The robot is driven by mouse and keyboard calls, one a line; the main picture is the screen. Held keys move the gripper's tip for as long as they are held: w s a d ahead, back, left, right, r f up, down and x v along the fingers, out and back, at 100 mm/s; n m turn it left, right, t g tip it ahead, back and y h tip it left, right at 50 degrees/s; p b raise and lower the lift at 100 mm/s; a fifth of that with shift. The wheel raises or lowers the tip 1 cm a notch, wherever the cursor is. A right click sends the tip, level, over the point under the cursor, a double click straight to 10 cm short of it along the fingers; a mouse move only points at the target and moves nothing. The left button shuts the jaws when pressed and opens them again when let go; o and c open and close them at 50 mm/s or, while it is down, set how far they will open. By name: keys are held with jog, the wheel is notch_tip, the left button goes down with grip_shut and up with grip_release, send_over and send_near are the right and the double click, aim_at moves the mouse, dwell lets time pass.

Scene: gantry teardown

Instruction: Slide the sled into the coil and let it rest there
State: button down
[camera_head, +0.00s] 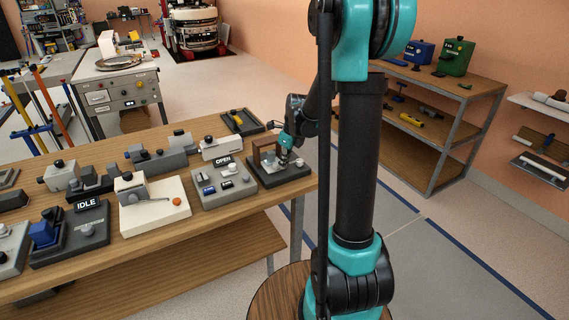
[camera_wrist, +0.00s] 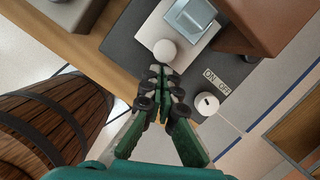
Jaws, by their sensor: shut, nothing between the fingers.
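The sled (camera_wrist: 150,28) is a pale plate with a grey metal block (camera_wrist: 190,18) on it and a round white knob (camera_wrist: 165,50) at its near end. It lies on a dark base (camera_wrist: 122,45). The coil seems to be the brown housing (camera_wrist: 258,22) to its right; its opening does not show, and the sled's block appears outside it. My gripper (camera_wrist: 162,78) is shut and empty, its tips just short of the knob; I cannot tell whether they touch. In the head view my gripper (camera_head: 285,156) is low over this station, beside the brown housing (camera_head: 257,150).
An ON/OFF dial (camera_wrist: 207,103) sits on the base, right of my fingers. A grey panel with an OPEN sign (camera_head: 222,160) stands left of the station. The wooden table (camera_head: 200,235) ends just right of the station.

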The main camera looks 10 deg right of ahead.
jog(key=shift+w+a, duration=0.2)
jog(key=shift+w, duration=0.5)
jog(key=shift+w+a, duration=0.25)
jog(key=shift+w, duration=0.4)
jog(key=shift+w+a, duration=0.2)
jog(key=shift+w, duration=0.5)
